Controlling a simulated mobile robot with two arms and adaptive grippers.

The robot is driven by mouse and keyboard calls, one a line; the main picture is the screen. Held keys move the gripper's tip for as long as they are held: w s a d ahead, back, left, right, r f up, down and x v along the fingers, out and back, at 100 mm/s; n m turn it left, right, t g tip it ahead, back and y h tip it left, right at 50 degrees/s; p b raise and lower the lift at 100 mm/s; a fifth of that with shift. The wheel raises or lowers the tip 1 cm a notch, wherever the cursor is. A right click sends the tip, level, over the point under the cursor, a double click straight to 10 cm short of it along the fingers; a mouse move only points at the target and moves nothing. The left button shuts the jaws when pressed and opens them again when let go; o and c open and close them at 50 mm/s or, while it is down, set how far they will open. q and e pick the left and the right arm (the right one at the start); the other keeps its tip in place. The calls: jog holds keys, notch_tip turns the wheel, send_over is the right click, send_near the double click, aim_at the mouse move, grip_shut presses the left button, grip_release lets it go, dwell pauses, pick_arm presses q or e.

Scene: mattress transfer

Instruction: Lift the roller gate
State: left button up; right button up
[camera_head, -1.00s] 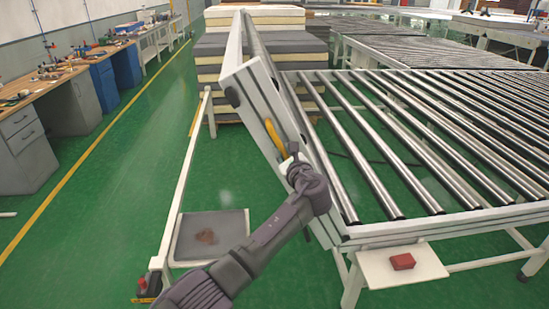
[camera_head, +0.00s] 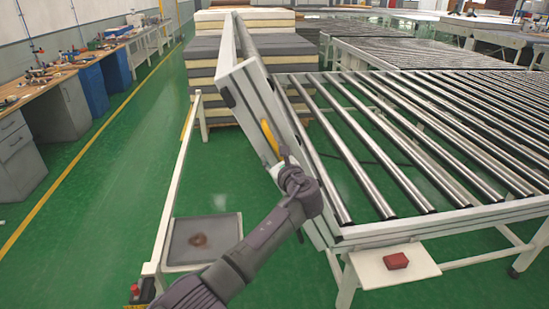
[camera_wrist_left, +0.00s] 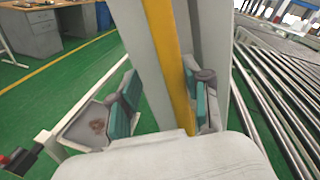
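The roller gate (camera_head: 252,92) is a long white and grey frame. It stands tilted up to the left along the left edge of the roller table (camera_head: 440,222). A yellow bar (camera_head: 269,138) runs on its near end; it also shows in the left wrist view (camera_wrist_left: 172,60). My left gripper (camera_head: 284,160) is at the lower part of this bar. In the left wrist view my left gripper (camera_wrist_left: 163,97) has its teal-padded fingers on either side of the bar. The right finger is close to the bar, and a gap shows beside the left finger. My right gripper is not in view.
A low white rail (camera_head: 177,190) and a grey tray (camera_head: 202,242) lie left of the gate. A red block (camera_head: 396,261) sits on a small white shelf. Stacked mattresses (camera_head: 205,70) stand behind. Green floor is free towards the left workbenches (camera_head: 58,105).

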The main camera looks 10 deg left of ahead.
pick_arm(q)
jog(key=shift+a, duration=0.2)
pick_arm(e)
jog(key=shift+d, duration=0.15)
pick_arm(q)
jog(key=shift+s+d, duration=0.1)
jog(key=shift+s, duration=0.05)
jog(key=v, duration=1.1)
jog(key=shift+s+d, duration=0.25)
jog(key=shift+d, duration=0.1)
jog(key=shift+s, duration=0.1)
